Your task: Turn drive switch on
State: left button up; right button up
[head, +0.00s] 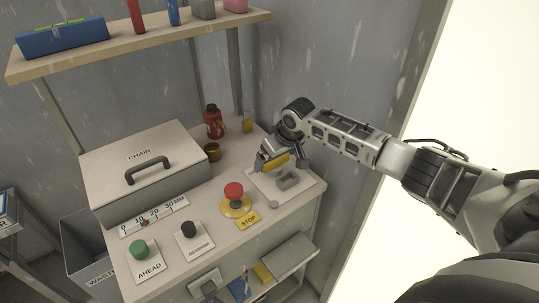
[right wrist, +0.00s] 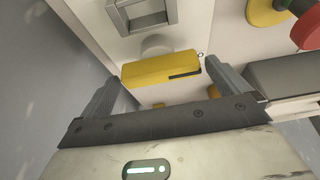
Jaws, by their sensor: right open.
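The grey switch (right wrist: 142,12) also shows at the top of the right wrist view. Whether the switch is on or off cannot be told. My left gripper is not in view.
A red stop button (head: 234,190) on a yellow base stands left of the plate. The black reverser knob (head: 189,228) and green AHEAD button (head: 139,249) are farther left.

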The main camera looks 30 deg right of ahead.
jog(key=shift+f, duration=0.25)
jog(key=c, duration=0.8)
